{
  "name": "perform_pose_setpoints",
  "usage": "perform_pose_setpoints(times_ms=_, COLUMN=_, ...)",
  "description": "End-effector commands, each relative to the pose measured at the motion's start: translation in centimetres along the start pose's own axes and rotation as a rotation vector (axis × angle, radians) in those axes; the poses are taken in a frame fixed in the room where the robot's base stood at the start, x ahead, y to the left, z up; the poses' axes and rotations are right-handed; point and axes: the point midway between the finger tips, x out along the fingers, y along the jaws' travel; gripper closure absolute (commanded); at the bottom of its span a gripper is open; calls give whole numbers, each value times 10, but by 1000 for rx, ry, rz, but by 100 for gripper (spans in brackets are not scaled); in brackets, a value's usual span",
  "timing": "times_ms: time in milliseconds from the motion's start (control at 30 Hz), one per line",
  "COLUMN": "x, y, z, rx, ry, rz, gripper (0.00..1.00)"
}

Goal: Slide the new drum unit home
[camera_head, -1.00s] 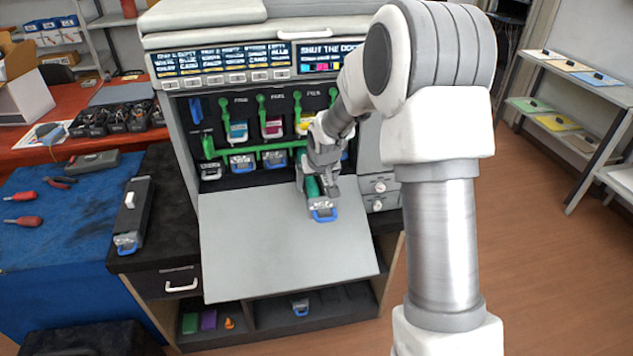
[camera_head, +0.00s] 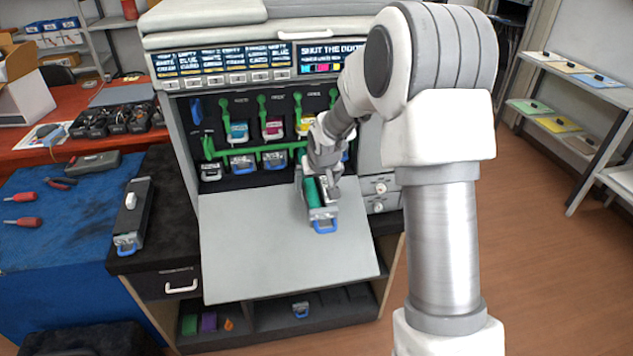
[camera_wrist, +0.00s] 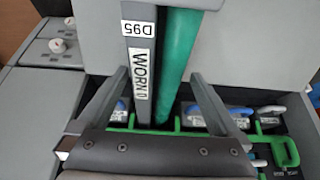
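My gripper (camera_head: 324,190) is at the right of the printer's open front, over the lowered flap (camera_head: 270,245). Its fingers, seen in the wrist view (camera_wrist: 160,75), stand on both sides of a grey-framed drum unit (camera_head: 322,213) and appear closed on it. That unit has a green roller (camera_wrist: 181,50), a blue end handle (camera_head: 325,227) and a label (camera_wrist: 141,70) reading "D95" and "WORN D", the rest hidden. It lies out over the flap; its inner end is hidden. A dark unit (camera_head: 135,205) with a white knob and blue handle lies on the black bench top at left; its label is unreadable.
The printer bay holds cyan (camera_head: 238,130), magenta (camera_head: 272,127) and yellow cartridges under raised green levers. Blue-handled units (camera_head: 242,162) sit below a green bar (camera_head: 255,153). Screwdrivers (camera_head: 22,223) lie on the blue mat.

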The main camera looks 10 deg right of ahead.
Motion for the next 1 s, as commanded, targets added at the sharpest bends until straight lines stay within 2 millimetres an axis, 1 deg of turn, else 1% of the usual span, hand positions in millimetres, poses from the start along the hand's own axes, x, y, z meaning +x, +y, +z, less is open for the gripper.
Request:
perform_pose_setpoints(times_ms=133, x=-1, y=0, z=5, rx=0, ry=-1, rz=0, gripper=0)
perform_pose_setpoints(times_ms=533, x=-16, y=0, z=32, rx=0, ry=-1, rz=0, gripper=0)
perform_pose_setpoints(times_ms=700, x=-19, y=0, z=35, rx=1, ry=0, rz=0, gripper=0)
perform_pose_setpoints(times_ms=933, x=-20, y=0, z=35, rx=0, ry=0, rz=0, gripper=0)
perform_pose_setpoints(times_ms=1000, x=-23, y=0, z=34, rx=0, ry=1, rz=0, gripper=0)
